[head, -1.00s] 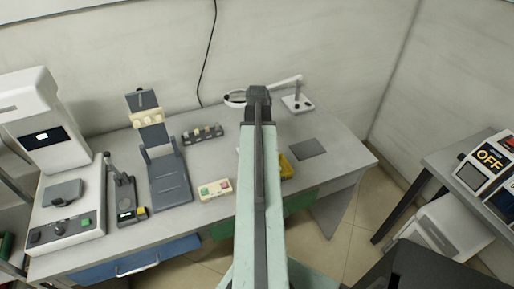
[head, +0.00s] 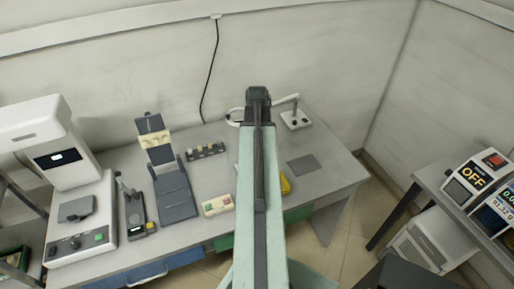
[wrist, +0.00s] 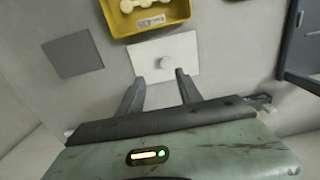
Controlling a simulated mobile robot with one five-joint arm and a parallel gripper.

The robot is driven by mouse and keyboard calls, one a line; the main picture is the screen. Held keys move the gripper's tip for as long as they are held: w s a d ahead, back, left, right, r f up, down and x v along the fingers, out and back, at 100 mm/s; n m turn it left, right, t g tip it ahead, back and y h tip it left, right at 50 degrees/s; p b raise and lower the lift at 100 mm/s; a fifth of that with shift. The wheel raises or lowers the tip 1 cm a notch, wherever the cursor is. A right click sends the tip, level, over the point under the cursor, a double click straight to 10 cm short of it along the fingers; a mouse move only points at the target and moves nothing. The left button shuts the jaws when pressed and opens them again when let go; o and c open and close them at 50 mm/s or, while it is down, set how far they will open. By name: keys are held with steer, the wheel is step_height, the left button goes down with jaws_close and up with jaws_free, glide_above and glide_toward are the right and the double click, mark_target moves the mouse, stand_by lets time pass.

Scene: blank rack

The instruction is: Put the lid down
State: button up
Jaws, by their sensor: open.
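The lid looks to be a white square plate (wrist: 178,52) with a small round knob, seen in the wrist view. It appears to lie flat on the grey table, beside the yellow bin. My gripper (wrist: 159,77) is open, its two dark fingers apart with nothing between them. The fingertips point at the lid's near edge, close to the knob; I cannot tell their height above it. In the head view my gripper (head: 257,95) is over the back of the table, and my arm hides the lid.
The yellow bin (wrist: 115,20) holds white pieces. A dark grey square (wrist: 72,54) lies beside it. In the head view, a magnifier lamp (head: 296,119), a vial rack (head: 206,151), a button box (head: 217,205) and a grey stand (head: 174,190) share the table (head: 325,185).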

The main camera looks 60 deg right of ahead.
step_height(320, 180, up, 3)
steer(key=shift+f+p, duration=0.15)
steer(key=shift+p, duration=0.45)
steer(key=shift+w, duration=0.1)
steer(key=w+a+n, duration=0.2)
steer(key=w+a, duration=0.7)
steer(key=a, duration=0.3)
steer(key=w+a+n, duration=0.2)
steer(key=w+a, duration=0.7)
steer(key=a, duration=0.3)
steer(key=w+a+n, duration=0.1)
steer(key=a, duration=1.2)
steer(key=w+a+n, duration=0.2)
steer(key=a, duration=1.1)
steer(key=shift+w, duration=0.3)
